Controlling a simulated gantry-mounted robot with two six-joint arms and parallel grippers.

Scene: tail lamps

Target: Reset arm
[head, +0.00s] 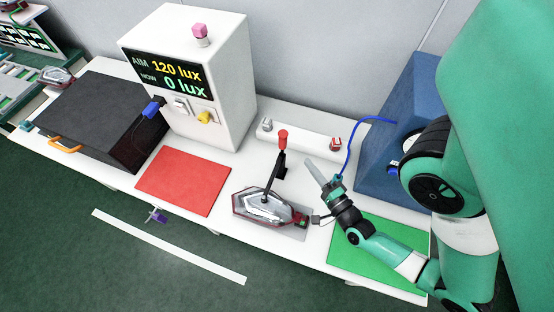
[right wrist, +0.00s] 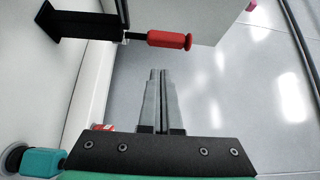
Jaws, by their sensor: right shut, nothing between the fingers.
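My right gripper (head: 310,163) is at the end of my right arm, above the table to the right of the clamp. Its two grey fingers are together and empty, which also shows in the right wrist view (right wrist: 158,75). A tail lamp (head: 250,207) lies on the table beneath a black clamp lever with a red handle (head: 282,138). The red handle also shows in the right wrist view (right wrist: 168,40), beyond the fingertips and apart from them. My left gripper is in neither view.
A white meter box (head: 222,55) reads 0 lux, aim 120 lux. A red mat (head: 185,180) and a green mat (head: 395,235) lie on the table. A dark box (head: 90,108) stands left; a blue box (head: 385,165) with a blue cable (head: 350,140) stands right.

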